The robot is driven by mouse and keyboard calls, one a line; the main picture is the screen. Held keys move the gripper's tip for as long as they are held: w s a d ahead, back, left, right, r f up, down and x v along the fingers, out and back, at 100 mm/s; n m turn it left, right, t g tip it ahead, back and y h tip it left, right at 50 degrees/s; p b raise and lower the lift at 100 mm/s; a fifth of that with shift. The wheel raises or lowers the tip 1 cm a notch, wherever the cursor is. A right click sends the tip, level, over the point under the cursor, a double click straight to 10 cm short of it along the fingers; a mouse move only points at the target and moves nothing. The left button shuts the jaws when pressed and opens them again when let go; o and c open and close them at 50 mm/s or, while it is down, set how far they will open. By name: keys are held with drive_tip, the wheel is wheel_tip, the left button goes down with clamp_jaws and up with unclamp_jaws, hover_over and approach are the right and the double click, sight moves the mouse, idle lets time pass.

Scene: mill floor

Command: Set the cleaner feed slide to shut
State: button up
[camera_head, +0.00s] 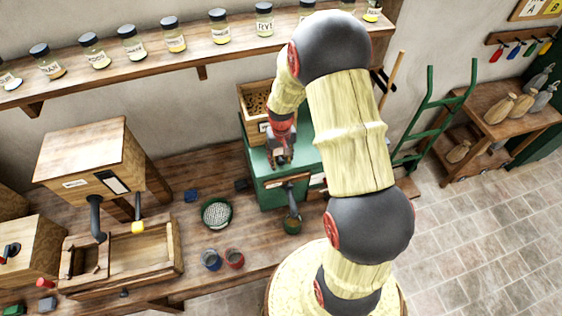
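A green machine (308,148) stands on the bench near the middle, with a wooden hopper (243,95) of brown grain on top. It looks like the cleaner, though I cannot read its label. My gripper (280,164) points down at the front of this machine, just below the hopper. The gripper is small and dark here, and I cannot tell whether its fingers are open or shut or touch anything. I cannot make out the feed slide or its position; my gripper and arm cover part of the machine. A brown ledge (290,179) shows below the gripper.
A wooden box machine (85,160) stands left. A jar shelf (150,62) runs above.

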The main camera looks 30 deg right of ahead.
drive_tip(key=shift+s+r, duration=0.1)
drive_tip(key=c, duration=0.3)
clamp_jaws()
idle(0.5)
